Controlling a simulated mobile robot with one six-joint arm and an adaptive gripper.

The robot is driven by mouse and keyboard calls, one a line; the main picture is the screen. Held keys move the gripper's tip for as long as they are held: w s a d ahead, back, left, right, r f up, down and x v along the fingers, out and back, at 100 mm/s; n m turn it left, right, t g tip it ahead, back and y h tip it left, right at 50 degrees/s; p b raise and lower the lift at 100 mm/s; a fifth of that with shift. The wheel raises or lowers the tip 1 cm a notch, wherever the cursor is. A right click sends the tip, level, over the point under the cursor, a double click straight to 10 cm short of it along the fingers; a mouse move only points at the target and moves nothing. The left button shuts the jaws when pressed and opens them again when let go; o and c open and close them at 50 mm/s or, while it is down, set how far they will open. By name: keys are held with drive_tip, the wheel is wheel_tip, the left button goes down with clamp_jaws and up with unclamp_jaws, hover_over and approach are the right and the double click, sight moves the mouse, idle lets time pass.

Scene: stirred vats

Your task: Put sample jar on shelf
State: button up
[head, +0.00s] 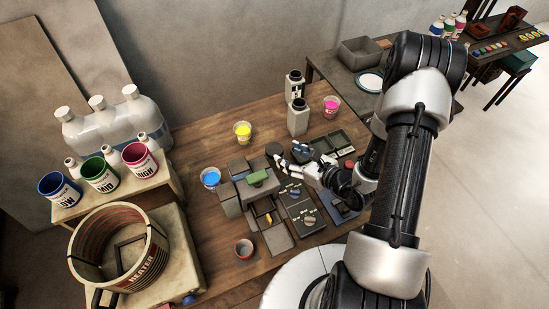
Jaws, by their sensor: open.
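Several small jars stand on the wooden table, and I cannot tell which one is the sample jar. One is clear with yellow contents (243,132), one has blue contents (210,178), and one has pink contents (331,107). A small grey cup (243,249) with a dull inside stands near the front. A raised wooden shelf (120,207) at the left carries cans and bottles. My gripper (282,158) is open above the middle of the table, pointing left, apart from these jars. No held object shows between its fingers.
A grey block assembly with a green top (257,179) and dark control boxes (299,208) lie below my gripper. Two grey bottles (298,117) stand behind it. A round heater vat (118,257) fills the front left. Bare wood (200,140) shows at the back left.

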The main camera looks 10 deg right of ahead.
sight(277, 151)
drive_tip(key=x, duration=0.5)
drive_tip(key=b+x, duration=0.1)
drive_tip(key=x, duration=0.1)
drive_tip(key=shift+s+a+f, duration=0.1)
drive_tip(key=shift+a+f, duration=0.05)
drive_tip(key=shift+f, duration=0.2)
drive_tip(key=shift+w+a+f, duration=0.1)
drive_tip(key=shift+w+a, duration=0.1)
drive_tip(key=shift+w, duration=0.2)
drive_tip(key=shift+c, duration=0.5)
drive_tip(key=c, duration=0.6)
drive_tip(key=shift+s, duration=0.1)
drive_tip(key=shift+c, duration=0.7)
